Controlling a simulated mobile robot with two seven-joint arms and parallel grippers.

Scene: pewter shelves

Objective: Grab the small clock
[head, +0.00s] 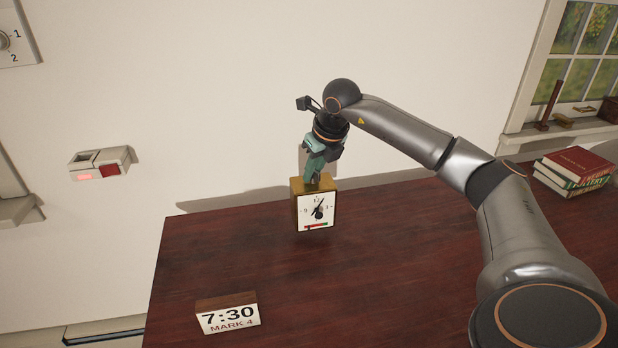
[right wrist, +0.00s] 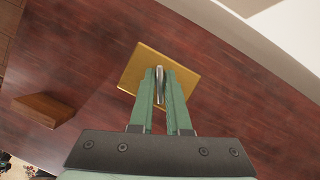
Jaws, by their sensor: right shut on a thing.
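The small clock (head: 314,213) is a gold box with a white square face, dark hands and a red and green strip at its foot. It is upright near the back edge of the dark red wooden table. My right gripper (head: 313,184) comes down from above and is shut on the clock's top. In the right wrist view, the green fingers (right wrist: 160,73) close on a thin grey piece on top of the gold clock (right wrist: 186,72). I cannot tell whether the clock touches the table. My left gripper is not in view.
A sign (head: 228,314) reading 7:30 MARK 4 stands at the table's front left. Stacked books (head: 575,168) lie at the far right by the window. A wall box with a red button (head: 102,165) is at left.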

